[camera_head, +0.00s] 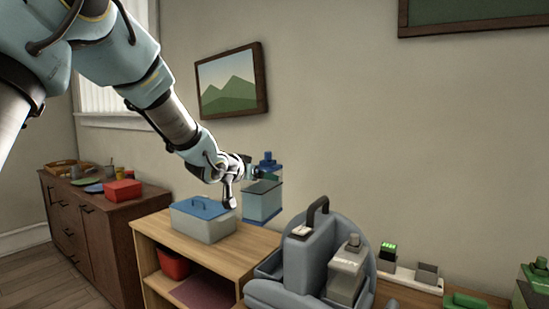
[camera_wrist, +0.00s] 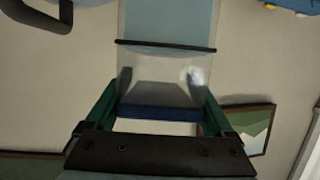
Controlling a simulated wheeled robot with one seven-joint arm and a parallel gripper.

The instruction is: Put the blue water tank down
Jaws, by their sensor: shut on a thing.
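The blue water tank (camera_head: 262,204) is a clear box with bluish contents and a blue cap, upright at the right back of the wooden shelf. My gripper (camera_head: 256,173) is shut on its upper part. In the wrist view the tank (camera_wrist: 167,32) lies between the two green fingers of my gripper (camera_wrist: 160,88). The tank's base overlaps the shelf's back right corner in the head view; I cannot tell whether it touches the shelf top or hangs above it.
A grey box with a blue lid (camera_head: 203,219) stands on the wooden shelf (camera_head: 157,226), just left of the tank. A grey-blue machine with a black handle (camera_head: 310,250) stands close on the right. A dark cabinet (camera_head: 96,225) is at left. The wall is behind.

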